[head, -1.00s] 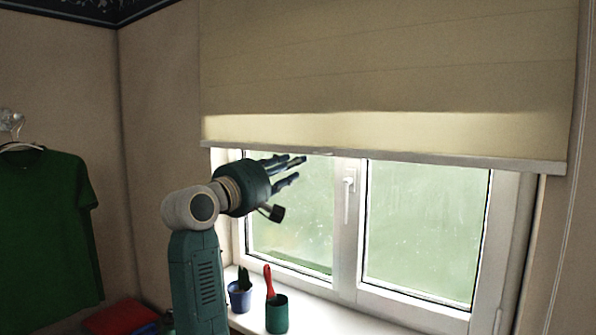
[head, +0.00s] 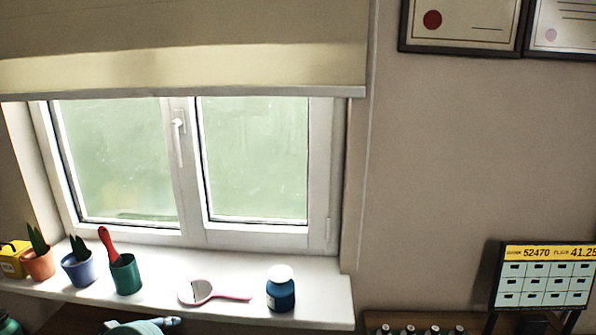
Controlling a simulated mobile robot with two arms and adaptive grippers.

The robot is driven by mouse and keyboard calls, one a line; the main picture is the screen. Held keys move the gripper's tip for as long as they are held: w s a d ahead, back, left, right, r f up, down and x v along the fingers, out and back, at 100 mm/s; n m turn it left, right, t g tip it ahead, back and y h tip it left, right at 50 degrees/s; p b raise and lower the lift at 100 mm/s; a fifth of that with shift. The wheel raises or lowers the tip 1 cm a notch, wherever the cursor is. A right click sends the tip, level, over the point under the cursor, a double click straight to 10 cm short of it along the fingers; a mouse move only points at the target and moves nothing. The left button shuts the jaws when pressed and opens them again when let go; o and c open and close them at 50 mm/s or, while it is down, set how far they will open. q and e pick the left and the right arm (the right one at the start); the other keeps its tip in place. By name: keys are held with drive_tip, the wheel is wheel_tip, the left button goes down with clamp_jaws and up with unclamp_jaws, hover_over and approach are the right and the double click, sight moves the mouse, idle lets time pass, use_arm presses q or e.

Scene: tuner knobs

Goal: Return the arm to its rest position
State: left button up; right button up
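Neither of my grippers shows clearly in the head view. A small dark green shape (head: 8,323) is cut off at the lower left corner; I cannot tell whether it is part of my arm. A pale teal object (head: 145,326) shows at the bottom edge, mostly cut off, and I cannot tell what it is.
On the windowsill (head: 225,314) stand a yellow box (head: 12,262), potted plants (head: 38,265) (head: 78,272), a green cup (head: 126,276) with a red-handled tool, a hand mirror (head: 200,292) and a blue jar (head: 281,292). A display board (head: 543,284) stands right, near knob-like pieces (head: 410,330).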

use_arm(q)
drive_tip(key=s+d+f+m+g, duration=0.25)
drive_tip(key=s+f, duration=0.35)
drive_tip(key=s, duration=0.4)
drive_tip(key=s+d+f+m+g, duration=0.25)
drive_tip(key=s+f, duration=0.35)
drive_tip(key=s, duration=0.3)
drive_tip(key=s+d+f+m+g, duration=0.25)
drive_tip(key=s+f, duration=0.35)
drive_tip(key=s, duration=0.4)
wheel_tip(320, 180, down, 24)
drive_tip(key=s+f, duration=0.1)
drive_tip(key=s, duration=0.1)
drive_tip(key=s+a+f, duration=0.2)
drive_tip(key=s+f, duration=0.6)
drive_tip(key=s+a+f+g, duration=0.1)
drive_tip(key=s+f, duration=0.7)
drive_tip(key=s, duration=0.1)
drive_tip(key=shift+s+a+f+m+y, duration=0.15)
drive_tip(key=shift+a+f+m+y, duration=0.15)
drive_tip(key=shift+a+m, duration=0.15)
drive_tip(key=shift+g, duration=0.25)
